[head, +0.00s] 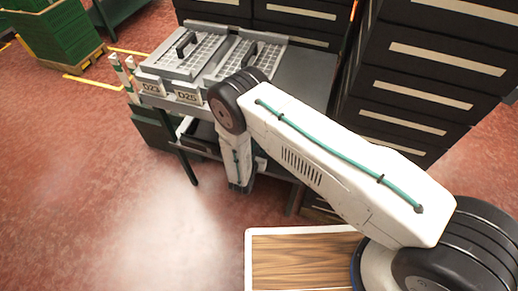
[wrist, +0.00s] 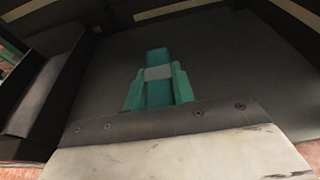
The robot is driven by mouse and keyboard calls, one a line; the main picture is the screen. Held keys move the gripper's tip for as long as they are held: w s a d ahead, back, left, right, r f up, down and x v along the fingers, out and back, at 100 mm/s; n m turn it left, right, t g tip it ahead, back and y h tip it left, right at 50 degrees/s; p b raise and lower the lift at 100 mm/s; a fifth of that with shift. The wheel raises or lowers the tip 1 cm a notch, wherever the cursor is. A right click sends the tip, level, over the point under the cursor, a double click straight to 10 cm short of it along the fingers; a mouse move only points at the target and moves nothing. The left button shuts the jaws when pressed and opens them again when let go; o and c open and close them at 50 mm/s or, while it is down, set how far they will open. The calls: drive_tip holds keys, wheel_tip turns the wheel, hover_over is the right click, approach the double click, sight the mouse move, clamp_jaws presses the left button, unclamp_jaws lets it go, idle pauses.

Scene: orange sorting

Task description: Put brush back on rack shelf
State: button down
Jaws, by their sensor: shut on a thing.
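In the wrist view my gripper (wrist: 159,80) has its two teal fingers closed on either side of a teal piece with a grey band, which I take to be the brush (wrist: 157,58). Its far end points at a dark flat surface; I cannot tell whether it touches it. In the head view my arm hangs down in front of the rack (head: 306,78), and the gripper and brush are hidden there. The rack has a grey top and a lower shelf (head: 200,143), partly covered by my arm.
Two grey trays (head: 180,62) with black handles lie on the rack top, above labels D23 and D25. Black drawer cabinets (head: 425,95) stand behind and to the right. A green crate (head: 55,40) is at the far left.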

drive_tip(key=shift+f, duration=0.1)
drive_tip(key=c, duration=1.2)
unclamp_jaws()
drive_tip(key=shift+o, duration=0.2)
drive_tip(key=shift+s+r, duration=0.2)
drive_tip(key=v, duration=1.1)
drive_tip(key=shift+s+a+r, duration=0.15)
drive_tip(key=shift+s+r, duration=0.05)
drive_tip(key=shift+s, duration=0.1)
